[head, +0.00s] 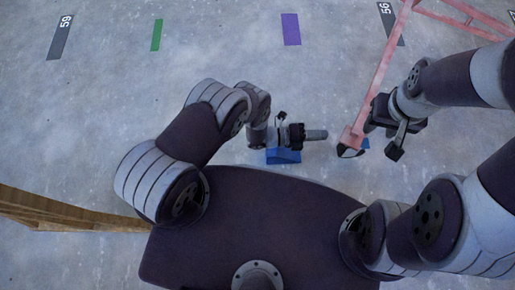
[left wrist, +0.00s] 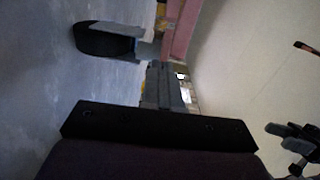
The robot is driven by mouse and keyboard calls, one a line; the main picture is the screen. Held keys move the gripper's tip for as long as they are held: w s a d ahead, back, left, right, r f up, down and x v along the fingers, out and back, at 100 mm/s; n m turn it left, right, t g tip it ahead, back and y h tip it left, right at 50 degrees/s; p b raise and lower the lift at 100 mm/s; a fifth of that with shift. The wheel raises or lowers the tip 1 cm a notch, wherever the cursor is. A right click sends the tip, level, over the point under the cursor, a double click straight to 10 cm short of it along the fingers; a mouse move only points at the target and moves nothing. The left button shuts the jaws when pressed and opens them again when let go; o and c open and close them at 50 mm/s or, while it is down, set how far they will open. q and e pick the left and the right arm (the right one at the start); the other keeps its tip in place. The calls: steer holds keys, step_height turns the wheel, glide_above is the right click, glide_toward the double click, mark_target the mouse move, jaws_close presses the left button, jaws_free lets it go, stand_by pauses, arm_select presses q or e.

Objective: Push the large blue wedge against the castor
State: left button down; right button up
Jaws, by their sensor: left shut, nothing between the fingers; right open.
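The large blue wedge (head: 283,157) lies on the floor in the head view, just below my left gripper in the picture and partly covered by it. The castor (head: 349,151) is a dark wheel at the foot of the pink frame (head: 372,95), to the right of the wedge with bare floor between. The castor also shows in the left wrist view (left wrist: 103,42). My left gripper (head: 318,134) is shut and empty, pointing right toward the castor. The wedge is not seen in the left wrist view. My right gripper (head: 388,140) is open beside the frame's foot.
A small blue patch (head: 366,144) shows just right of the castor, partly hidden. A wooden board edge (head: 70,215) stands at the lower left. Flat green (head: 157,35) and purple (head: 290,29) floor marks lie at the back. The floor between is clear.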

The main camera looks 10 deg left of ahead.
arm_select(q)
steer(key=shift+h, duration=0.3)
steer(key=v, duration=0.3)
steer(key=b+v, duration=0.1)
steer(key=v, duration=0.2)
steer(key=f+v, duration=0.1)
steer(key=v, duration=0.1)
steer(key=shift+s+a+b, duration=0.25)
steer(key=shift+s+b, duration=0.1)
steer(key=shift+s, duration=0.15)
steer(key=b+v, duration=0.5)
steer(key=v, duration=0.8)
steer(key=b, duration=0.8)
glide_toward(276, 156)
steer(key=w+f, duration=0.1)
steer(key=w+d+f, duration=0.1)
steer(key=w+f, duration=0.1)
steer(key=shift+w+d+f, duration=0.35)
steer(key=shift+w, duration=0.05)
steer(key=shift+d, duration=0.2)
steer(key=shift+w+d+r, duration=0.15)
steer(key=shift+d+r, duration=0.05)
steer(key=shift+d, duration=0.05)
